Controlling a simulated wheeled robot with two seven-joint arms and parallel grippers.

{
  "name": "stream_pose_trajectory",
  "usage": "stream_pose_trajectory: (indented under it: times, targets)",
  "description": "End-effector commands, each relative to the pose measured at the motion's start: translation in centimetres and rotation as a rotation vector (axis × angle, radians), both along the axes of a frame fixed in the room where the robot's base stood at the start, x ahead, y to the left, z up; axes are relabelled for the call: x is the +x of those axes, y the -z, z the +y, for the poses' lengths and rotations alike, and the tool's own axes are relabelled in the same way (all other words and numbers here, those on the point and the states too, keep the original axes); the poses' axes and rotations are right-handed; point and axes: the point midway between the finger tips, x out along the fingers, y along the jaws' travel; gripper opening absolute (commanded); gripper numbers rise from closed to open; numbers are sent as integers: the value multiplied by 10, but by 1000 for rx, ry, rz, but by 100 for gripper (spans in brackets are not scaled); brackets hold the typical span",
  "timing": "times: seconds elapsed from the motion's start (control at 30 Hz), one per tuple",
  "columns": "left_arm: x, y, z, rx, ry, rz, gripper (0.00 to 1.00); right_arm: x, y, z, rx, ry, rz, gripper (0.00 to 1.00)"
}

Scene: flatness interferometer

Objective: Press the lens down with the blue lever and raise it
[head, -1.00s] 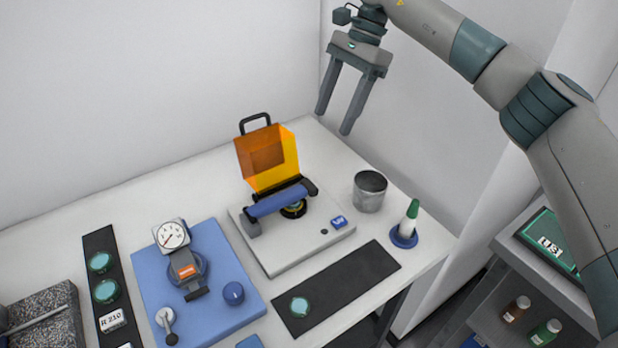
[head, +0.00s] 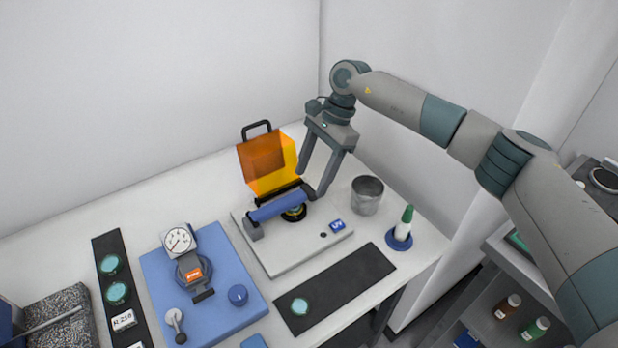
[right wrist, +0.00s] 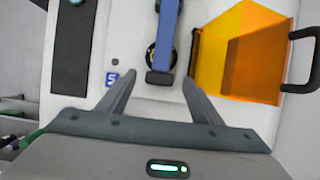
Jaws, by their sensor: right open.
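The blue lever (head: 280,205) lies across the white instrument plate (head: 290,258), and also shows in the right wrist view (right wrist: 166,35). Under it is a dark round seat (head: 295,213), where the lens is mostly hidden by the lever. An orange shield (head: 268,163) with a black handle stands raised behind the lever. My right gripper (head: 310,185) is open and empty, pointing down beside the lever's right end. In the right wrist view the fingers (right wrist: 158,92) are spread on either side of the lever's near end. My left gripper is out of view.
A black mat (head: 335,288) with a teal disc (head: 299,307) lies in front. A blue gauge stand (head: 215,300) is to the left.

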Motion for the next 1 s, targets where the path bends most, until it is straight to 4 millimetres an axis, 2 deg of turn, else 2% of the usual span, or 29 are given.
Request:
stream_pose_trajectory:
  times: [0.1,0.3,0.63,0.87,0.9,1.0]
  targets:
    - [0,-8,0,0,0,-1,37,-3,12,5,0,1,2,59]
    - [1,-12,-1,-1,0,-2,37,-6,26,9,1,1,1,59]
    - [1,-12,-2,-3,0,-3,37,-6,28,10,0,1,0,59]
    - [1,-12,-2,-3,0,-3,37,-6,28,10,0,1,0,4]
    - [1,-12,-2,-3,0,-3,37,-6,28,10,1,0,-1,0]
    - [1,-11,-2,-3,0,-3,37,-6,28,10,-1,0,-2,0]
